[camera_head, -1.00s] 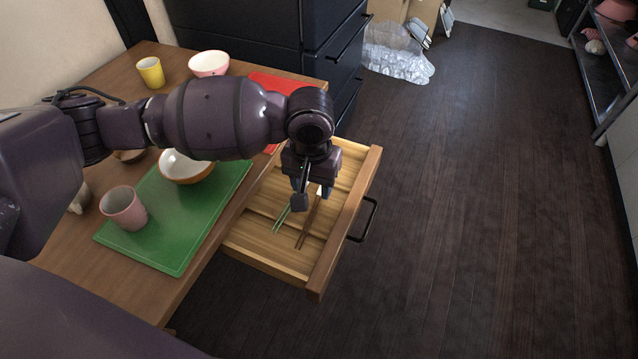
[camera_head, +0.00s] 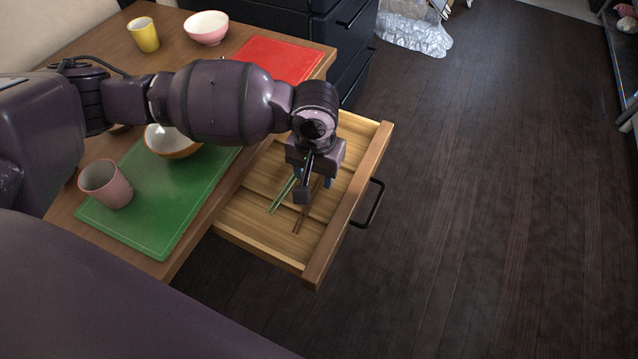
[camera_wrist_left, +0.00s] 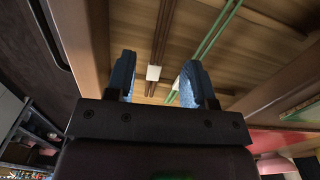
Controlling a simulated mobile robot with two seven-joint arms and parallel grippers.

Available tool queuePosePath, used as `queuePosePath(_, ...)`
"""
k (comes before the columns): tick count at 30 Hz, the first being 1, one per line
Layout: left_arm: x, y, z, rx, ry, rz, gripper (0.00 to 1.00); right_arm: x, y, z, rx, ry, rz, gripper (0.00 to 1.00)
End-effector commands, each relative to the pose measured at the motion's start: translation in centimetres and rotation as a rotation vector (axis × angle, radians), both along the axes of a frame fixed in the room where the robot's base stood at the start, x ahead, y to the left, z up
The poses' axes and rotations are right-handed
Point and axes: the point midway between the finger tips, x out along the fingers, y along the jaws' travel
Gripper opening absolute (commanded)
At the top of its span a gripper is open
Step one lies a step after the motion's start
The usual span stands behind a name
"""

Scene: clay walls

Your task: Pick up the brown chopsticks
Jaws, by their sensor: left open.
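The brown chopsticks (camera_head: 299,220) lie in the open wooden drawer (camera_head: 346,215), partly hidden by my left gripper in the head view. In the left wrist view the brown chopsticks (camera_wrist_left: 160,35) run away from me, with a small white patch where they pass between my blue fingertips. My left gripper (camera_head: 311,188) points down over the drawer. In the wrist view my left gripper (camera_wrist_left: 158,76) is open, its fingers on either side of the chopsticks' line. I cannot tell the height gap. My right gripper is not in view.
Green chopsticks (camera_head: 281,197) lie close to the left of the brown ones. The drawer's walls surround both pairs. The table holds a green board (camera_head: 160,215), pink cup (camera_head: 106,184), bowl (camera_head: 172,143), red board (camera_head: 275,62), pink bowl (camera_head: 206,28) and yellow cup (camera_head: 144,35).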

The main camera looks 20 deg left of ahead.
Motion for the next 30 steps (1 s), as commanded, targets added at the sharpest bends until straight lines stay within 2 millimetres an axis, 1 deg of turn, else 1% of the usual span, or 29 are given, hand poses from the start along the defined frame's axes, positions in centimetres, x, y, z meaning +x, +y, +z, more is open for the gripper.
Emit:
queuePosePath(1,-0.2,0.0,-1.6,0.000,0.014,-0.001,0.49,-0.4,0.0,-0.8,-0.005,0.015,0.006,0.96)
queuePosePath(6,-0.2,0.0,-3.9,0.002,0.015,0.000,0.49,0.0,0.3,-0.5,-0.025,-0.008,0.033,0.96)
queuePosePath(9,-0.1,0.0,-4.2,0.002,0.009,0.000,0.49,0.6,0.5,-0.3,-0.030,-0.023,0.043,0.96)
queuePosePath(12,0.0,0.0,-4.0,0.001,0.003,0.000,0.49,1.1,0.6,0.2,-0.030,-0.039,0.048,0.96)
queuePosePath(15,0.0,0.0,-3.8,0.001,0.001,0.000,0.49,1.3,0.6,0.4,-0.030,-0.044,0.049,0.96)
queuePosePath(17,0.0,0.0,-3.8,0.001,0.001,0.000,0.41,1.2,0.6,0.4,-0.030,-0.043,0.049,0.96)
queuePosePath(25,0.0,0.0,-3.9,0.001,0.002,0.000,0.00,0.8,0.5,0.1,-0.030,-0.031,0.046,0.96)
queuePosePath(30,0.0,0.0,-3.9,0.001,0.002,0.000,0.00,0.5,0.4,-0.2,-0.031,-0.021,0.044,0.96)
